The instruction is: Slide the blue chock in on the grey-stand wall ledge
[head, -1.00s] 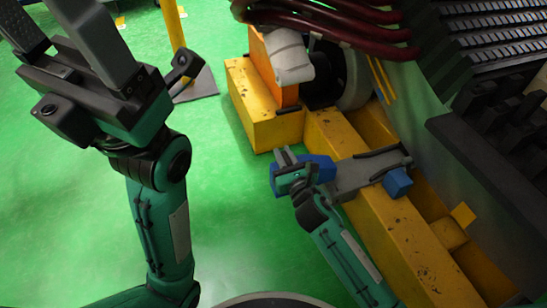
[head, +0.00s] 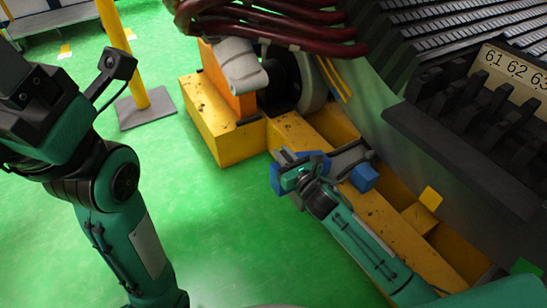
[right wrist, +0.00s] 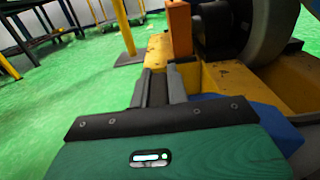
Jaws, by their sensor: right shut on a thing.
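The blue chock (head: 320,162) is in my right gripper (head: 284,155), which is shut on it beside the grey stand (head: 350,157). Blue shows on both sides of the gripper in the head view. In the right wrist view the chock (right wrist: 275,125) shows partly behind the palm, and the fingers (right wrist: 162,86) stand close together. The gripper hides the chock's middle and its contact with the stand.
The stand sits at a yellow beam (head: 295,133). An orange post (head: 236,95) and dark red hoses (head: 270,25) are behind. A dark slotted machine wall (head: 465,150) bounds the right. Green floor (head: 225,235) is open at the left; a yellow pole (head: 118,50) stands there.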

